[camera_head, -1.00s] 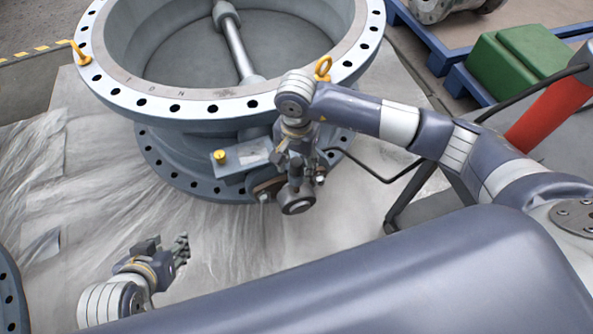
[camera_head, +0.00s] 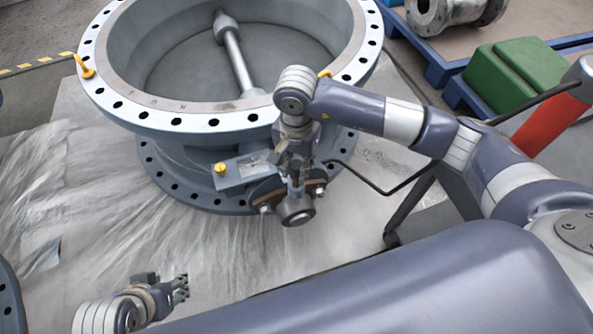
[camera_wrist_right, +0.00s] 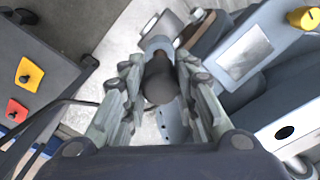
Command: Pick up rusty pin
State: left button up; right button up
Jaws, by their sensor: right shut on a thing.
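The pin shows in the right wrist view as a dark, round-ended piece (camera_wrist_right: 158,82) between the fingers of my right gripper (camera_wrist_right: 160,95). Rust on it is hard to make out. In the head view my right gripper (camera_head: 295,165) points down over the shaft-end fitting on the near side of the large valve (camera_head: 180,125). It is shut on the pin, which is mostly hidden by the fingers there. I cannot tell whether the pin's lower end is still in the fitting (camera_head: 297,212). My left gripper (camera_head: 181,287) is low at the left, apparently open and empty, away from the valve.
A yellow knob (camera_head: 220,168) and bolted plates sit close beside my right gripper. A dark stand (camera_head: 415,205) is to the right. A green box (camera_head: 515,75) lies on a blue pallet behind it. The sheeted floor (camera_head: 100,190) at left is clear.

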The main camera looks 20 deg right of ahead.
notch_tip(320, 180, up, 4)
jog(key=shift+f+p, duration=0.1)
jog(key=shift+p, duration=0.2)
pick_arm(q)
jog(key=shift+s+a+r+g+p, duration=0.25)
jog(key=shift+s+r+g+p, duration=0.25)
jog(key=shift+s+r+p, duration=0.35)
pick_arm(e)
notch_tip(320, 180, up, 10)
